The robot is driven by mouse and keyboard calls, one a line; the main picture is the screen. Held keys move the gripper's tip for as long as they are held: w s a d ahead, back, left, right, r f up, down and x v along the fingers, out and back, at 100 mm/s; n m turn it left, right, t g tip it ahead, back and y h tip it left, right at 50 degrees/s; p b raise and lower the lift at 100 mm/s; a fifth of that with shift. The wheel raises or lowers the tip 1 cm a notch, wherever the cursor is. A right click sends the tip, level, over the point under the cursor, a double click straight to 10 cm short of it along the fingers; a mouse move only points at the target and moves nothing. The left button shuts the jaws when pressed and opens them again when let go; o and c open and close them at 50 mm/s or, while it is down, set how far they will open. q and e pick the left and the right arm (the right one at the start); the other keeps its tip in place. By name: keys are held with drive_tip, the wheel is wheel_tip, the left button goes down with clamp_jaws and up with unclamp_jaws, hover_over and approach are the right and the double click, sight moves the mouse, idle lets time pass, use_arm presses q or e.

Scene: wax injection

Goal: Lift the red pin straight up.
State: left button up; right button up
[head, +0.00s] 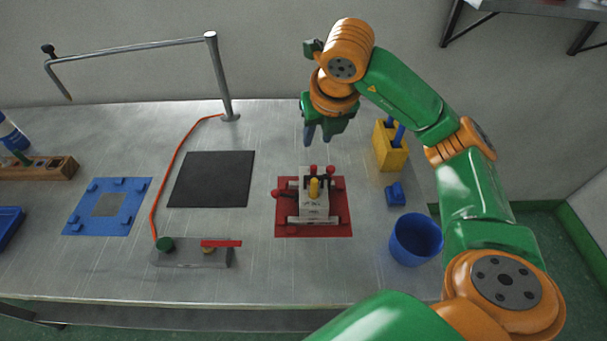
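A light grey mold block (309,205) stands on a red mat (342,222) in the middle right of the table. Red round-headed pins show on it: two at its back top edge, one a red pin (314,169) and one another red pin (331,170), and a red-knobbed handle (277,194) sticks out to its left. A yellow peg (314,188) stands on its top. My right gripper (318,133) points down, above and behind the block. Its two fingers look apart with nothing between them. My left gripper is out of view.
A blue cup (416,239), a small blue block (396,194) and a yellow holder (391,150) stand right of the mold. A black mat (211,180), a blue frame (128,190) and a grey fixture with a red lever (222,243) lie left. A metal post (221,80) rises behind.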

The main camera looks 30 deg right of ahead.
drive_tip(key=b, duration=0.3)
hover_over(314, 168)
drive_tip(key=s, duration=0.2)
wheel_tip(314, 168, down, 4)
drive_tip(key=shift+f, duration=0.1)
drive_tip(key=shift+w+f, duration=0.2)
drive_tip(key=shift+w, duration=0.05)
drive_tip(key=x, duration=0.2)
drive_tip(key=p+x, duration=0.1)
drive_tip(key=x, duration=0.1)
drive_tip(key=p+x, duration=0.1)
drive_tip(key=x, duration=0.1)
drive_tip(key=shift+s+a+f, duration=0.2)
drive_tip(key=shift+s+f, duration=0.05)
drive_tip(key=shift+w+f, duration=0.1)
drive_tip(key=shift+f, duration=0.05)
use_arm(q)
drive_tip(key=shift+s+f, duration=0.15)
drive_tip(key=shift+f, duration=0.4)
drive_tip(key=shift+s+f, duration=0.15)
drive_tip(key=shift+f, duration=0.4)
use_arm(e)
clamp_jaws()
